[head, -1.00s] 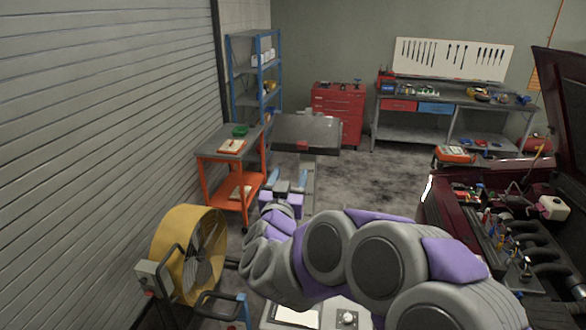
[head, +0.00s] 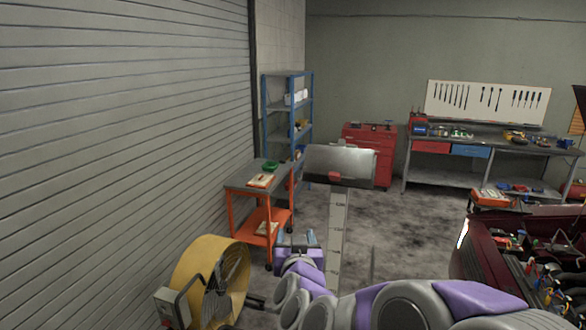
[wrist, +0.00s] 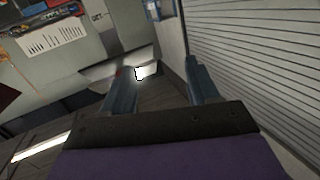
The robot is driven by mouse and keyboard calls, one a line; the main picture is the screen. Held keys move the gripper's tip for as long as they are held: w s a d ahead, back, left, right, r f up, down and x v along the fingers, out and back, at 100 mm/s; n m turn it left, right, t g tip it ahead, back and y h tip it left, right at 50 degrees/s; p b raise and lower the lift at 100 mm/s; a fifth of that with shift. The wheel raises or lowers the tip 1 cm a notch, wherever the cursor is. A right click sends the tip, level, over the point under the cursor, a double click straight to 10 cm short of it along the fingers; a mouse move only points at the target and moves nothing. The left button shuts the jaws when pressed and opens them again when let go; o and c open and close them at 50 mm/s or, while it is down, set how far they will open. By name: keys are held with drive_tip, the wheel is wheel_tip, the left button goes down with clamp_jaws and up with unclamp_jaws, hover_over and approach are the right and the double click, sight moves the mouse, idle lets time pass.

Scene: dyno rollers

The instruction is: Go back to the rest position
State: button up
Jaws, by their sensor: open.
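My gripper (head: 298,240) is at the end of my grey and purple arm, low in the middle of the head view. Its two bluish fingers are apart, with nothing between them. In the wrist view my gripper (wrist: 158,80) also shows open and empty, with its fingers spread.
A yellow fan (head: 205,280) stands at lower left by the shutter wall (head: 120,140). An orange cart (head: 250,190), a blue shelf (head: 270,110) and a red tool chest (head: 383,150) are behind. The dark red car (head: 500,250) is at right. Grey floor (head: 390,225) is clear between.

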drive_tip(key=s+f+n+g+y+b, duration=0.3)
drive_tip(key=s+f+g+b, duration=0.65)
drive_tip(key=s+f, duration=0.85)
drive_tip(key=s+d+f+m+g+h+b, duration=0.1)
drive_tip(key=s+d+f+g+b, duration=0.2)
drive_tip(key=s, duration=0.9)
drive_tip(key=s+d+f+m+g+h+b, duration=0.1)
drive_tip(key=s+d+f+g+h+b, duration=0.1)
drive_tip(key=s+d+f+g, duration=0.4)
drive_tip(key=s+d+f+b, duration=0.1)
drive_tip(key=s+d+f, duration=0.2)
drive_tip(key=s, duration=0.3)
drive_tip(key=shift+d+f+m+h+b, duration=0.3)
drive_tip(key=shift+d+b, duration=0.1)
drive_tip(key=shift+d, duration=0.05)
